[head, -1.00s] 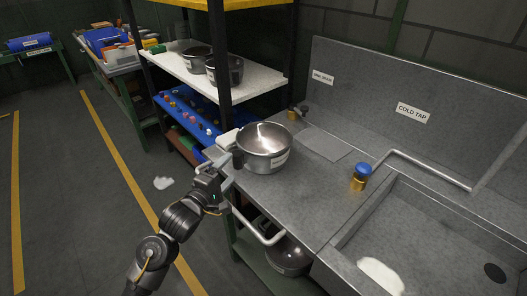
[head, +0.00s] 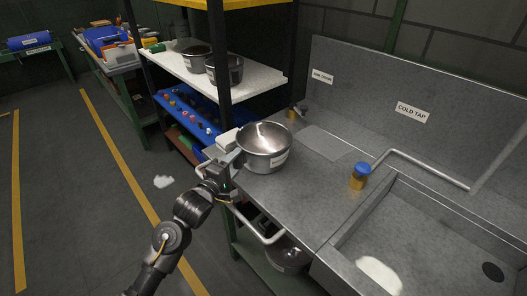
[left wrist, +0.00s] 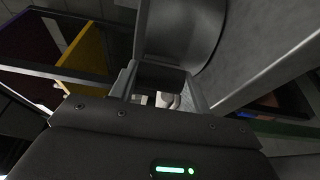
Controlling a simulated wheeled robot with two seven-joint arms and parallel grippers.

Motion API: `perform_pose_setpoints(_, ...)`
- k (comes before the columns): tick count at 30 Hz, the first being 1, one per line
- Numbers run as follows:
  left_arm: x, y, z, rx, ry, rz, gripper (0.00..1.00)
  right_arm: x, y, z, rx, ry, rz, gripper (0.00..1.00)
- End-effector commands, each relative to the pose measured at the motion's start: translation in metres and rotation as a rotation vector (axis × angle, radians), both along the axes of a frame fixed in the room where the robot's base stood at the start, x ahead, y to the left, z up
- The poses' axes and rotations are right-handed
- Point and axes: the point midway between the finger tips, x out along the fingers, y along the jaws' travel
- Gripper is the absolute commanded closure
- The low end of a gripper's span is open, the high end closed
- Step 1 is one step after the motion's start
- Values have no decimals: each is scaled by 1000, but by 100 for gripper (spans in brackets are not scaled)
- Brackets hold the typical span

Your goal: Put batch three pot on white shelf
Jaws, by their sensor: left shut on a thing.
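A steel pot (head: 264,148) with a white label stands upright at the left end of the grey sink counter in the head view. My left gripper (head: 231,156) is at the pot's left side, shut on its handle. In the left wrist view the jaws (left wrist: 160,98) sit just below the pot's curved wall (left wrist: 180,30). The label text is too small to read. The white shelf (head: 262,83) is behind and left of the counter and holds two steel pots (head: 224,70). My right gripper is not in view.
A cold tap with a blue knob (head: 362,168) and a long pipe stands right of the pot, by the sink basin (head: 430,235). A dark shelf post (head: 219,60) and a yellow upper shelf (head: 250,3) frame the white shelf. Another pot (head: 288,257) is under the counter.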

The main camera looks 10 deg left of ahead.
Motion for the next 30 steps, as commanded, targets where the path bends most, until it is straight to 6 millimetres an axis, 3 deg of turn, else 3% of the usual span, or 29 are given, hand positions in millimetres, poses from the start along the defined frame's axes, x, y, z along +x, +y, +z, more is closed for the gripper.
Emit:
perform_pose_setpoints(4, 0, 0, 2, -3, -4, 0, 100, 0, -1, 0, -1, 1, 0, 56)
perform_pose_setpoints(11, 0, 0, 3, -3, -5, 0, 100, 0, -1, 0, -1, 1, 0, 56)
perform_pose_setpoints(17, 0, 0, 17, -3, -8, 0, 100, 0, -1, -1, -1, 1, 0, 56)
perform_pose_setpoints(21, -2, 1, 39, -3, -9, -1, 100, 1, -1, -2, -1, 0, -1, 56)
perform_pose_setpoints(30, -58, 18, 99, 0, -8, 0, 100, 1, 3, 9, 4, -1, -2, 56)
